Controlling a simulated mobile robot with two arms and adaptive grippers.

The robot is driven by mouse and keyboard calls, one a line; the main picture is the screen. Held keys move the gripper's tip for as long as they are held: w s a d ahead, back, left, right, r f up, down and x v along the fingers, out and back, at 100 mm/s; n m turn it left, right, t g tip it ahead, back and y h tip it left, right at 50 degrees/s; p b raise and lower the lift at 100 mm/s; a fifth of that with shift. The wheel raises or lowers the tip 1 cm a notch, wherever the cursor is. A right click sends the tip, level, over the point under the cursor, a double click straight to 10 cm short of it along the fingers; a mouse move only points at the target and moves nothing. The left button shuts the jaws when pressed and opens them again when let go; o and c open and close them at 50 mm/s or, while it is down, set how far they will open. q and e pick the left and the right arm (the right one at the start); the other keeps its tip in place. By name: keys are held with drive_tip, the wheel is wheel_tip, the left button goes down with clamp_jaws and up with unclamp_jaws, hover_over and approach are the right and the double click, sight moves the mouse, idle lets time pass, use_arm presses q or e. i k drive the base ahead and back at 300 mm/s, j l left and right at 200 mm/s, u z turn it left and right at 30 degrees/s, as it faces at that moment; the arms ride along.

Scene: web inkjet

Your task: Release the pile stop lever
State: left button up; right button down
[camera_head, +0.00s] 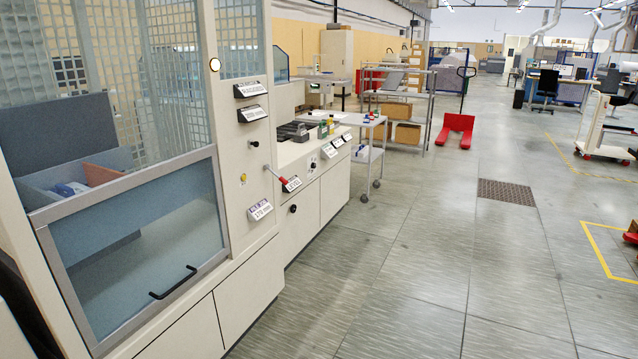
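A lever (276,175) with a metal rod and a red grip sticks out from the cream front panel of the machine (235,150), left of centre. Its grip points down and to the right, close to a small white label (292,184) whose text is too small to read. Another label (260,209), ending in "170 mm", sits below the lever. I cannot tell from its pose whether the lever is engaged. Neither of my grippers shows in the head view.
A glazed door (140,240) with a black handle (173,283) is left of the panel. A lower cabinet (320,190) and a wheeled cart (368,150) stand behind the lever. A red pallet truck (457,128) stands farther back.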

sight(266, 166)
drive_tip(key=i+l+u, duration=0.25)
drive_tip(key=i+u, duration=0.2)
drive_tip(key=i, duration=0.4)
drive_tip(key=i+l+u, duration=0.5)
drive_tip(key=i, duration=0.35)
drive_tip(key=i+l+u, duration=0.45)
drive_tip(key=i+l, duration=0.25)
drive_tip(key=l, duration=0.15)
